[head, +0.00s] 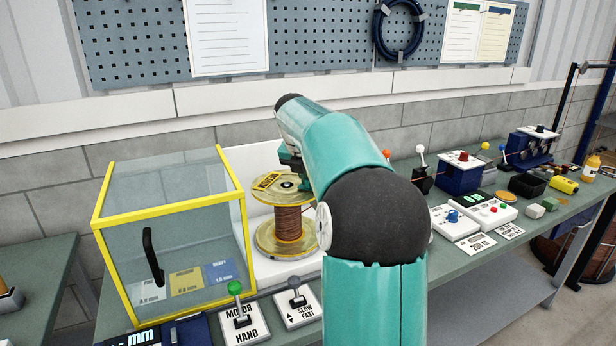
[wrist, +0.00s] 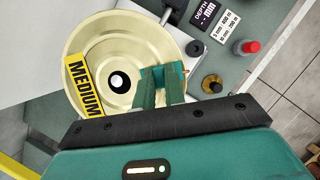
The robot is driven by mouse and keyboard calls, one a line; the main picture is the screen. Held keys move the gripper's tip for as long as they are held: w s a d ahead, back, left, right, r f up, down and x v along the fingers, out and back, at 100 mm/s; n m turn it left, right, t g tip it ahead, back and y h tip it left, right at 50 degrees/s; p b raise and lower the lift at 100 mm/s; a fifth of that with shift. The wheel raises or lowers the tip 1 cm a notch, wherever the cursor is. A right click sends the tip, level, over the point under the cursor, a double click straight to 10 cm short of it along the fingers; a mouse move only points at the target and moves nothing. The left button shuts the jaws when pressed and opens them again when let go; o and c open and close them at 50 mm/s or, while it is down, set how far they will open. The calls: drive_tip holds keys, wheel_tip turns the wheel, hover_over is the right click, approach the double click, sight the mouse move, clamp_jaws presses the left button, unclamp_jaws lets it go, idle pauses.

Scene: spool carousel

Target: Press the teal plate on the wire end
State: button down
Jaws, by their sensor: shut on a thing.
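The spool (head: 288,222) stands upright in a white housing, wound with copper-brown wire, with cream flanges and a yellow MEDIUM label. In the wrist view its top flange (wrist: 93,45) lies below my gripper. My gripper (wrist: 165,88) is at the flange's right edge, right of the hub, and also shows in the head view (head: 291,163). It appears shut on the teal plate (wrist: 162,73), though fingers and plate are close in colour and hard to separate. The wire end is mostly hidden; only a hint of copper shows beside the fingers.
A yellow-framed clear guard (head: 172,210) with a black handle stands left of the spool. In front are the green-knobbed MOTOR/HAND lever (head: 240,315) and the SLOW/FAST lever (head: 298,300). Right of my arm are the counter box (head: 470,220) and blue clamp units (head: 461,172).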

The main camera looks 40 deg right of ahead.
drive_tip(key=shift+f, duration=0.1)
idle(0.7)
drive_tip(key=c, duration=0.9)
unclamp_jaws()
drive_tip(key=shift+r, duration=3)
clamp_jaws()
drive_tip(key=shift+f, duration=0.35)
